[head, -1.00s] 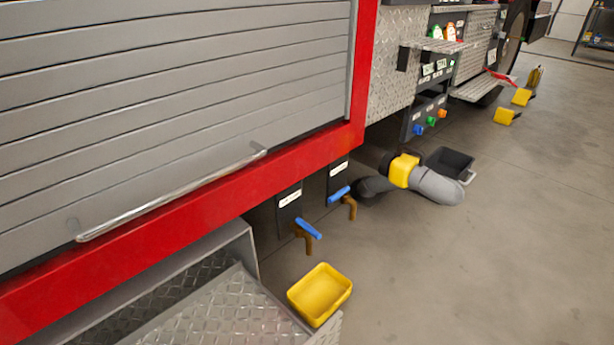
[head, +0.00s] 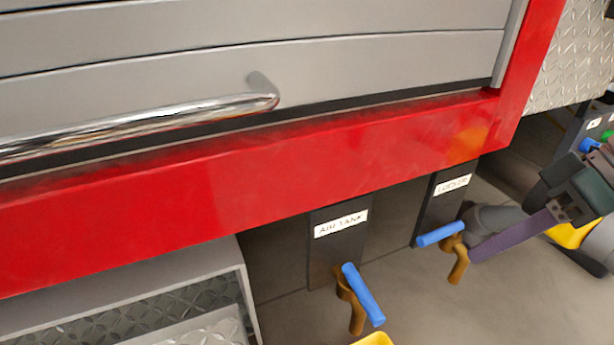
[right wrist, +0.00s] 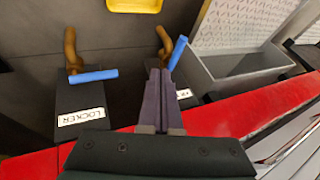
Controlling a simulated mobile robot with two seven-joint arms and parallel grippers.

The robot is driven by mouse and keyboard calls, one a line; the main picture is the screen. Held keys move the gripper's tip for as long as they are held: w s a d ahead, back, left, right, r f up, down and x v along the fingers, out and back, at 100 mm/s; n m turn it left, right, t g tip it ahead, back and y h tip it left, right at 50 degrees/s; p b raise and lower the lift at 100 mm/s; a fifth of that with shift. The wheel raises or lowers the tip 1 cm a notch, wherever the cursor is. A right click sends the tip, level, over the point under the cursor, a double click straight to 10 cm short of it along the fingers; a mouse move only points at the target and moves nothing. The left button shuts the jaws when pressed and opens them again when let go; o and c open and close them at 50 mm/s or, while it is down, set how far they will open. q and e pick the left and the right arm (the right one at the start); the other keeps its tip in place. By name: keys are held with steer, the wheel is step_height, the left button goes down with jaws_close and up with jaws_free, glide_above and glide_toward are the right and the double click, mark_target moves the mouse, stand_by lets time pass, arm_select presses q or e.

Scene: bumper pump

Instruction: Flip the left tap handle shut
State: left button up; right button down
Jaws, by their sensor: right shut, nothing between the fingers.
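The left tap (head: 356,318) is brass and hangs under the red sill below the "AIR TANK" label. Its blue handle (head: 364,296) slants down to the right in the head view and also shows in the right wrist view (right wrist: 178,53). A second brass tap (head: 458,265) hangs below the "LOCKER" label; its blue handle (head: 440,235) points left and also shows in the right wrist view (right wrist: 93,76). My right gripper (head: 476,254) is shut and empty, overlapping the locker tap's right edge in the head view. In the right wrist view its purple fingertips (right wrist: 158,74) lie between the two handles, near the left one; contact is unclear.
The red sill (head: 250,210) and a chrome bar (head: 150,122) are above. A grey step (head: 215,280) stands left of the taps. A yellow tray (right wrist: 134,5) is on the floor. A grey hose (head: 495,218) lies behind the gripper.

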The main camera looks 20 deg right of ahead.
mark_target(362, 293)
arm_select(q)
step_height(362, 293, down, 10)
steer(key=b, duration=1)
steer(key=shift+s+a+f, duration=0.25)
steer(key=shift+s+a, duration=0.1)
arm_select(e)
steer(key=a+r+x, duration=0.1)
steer(key=a+x, duration=0.1)
steer(key=x, duration=1)
steer(key=shift+a+f, duration=0.15)
steer(key=shift+a, duration=0.35)
arm_select(q)
steer(key=shift+r, duration=0.1)
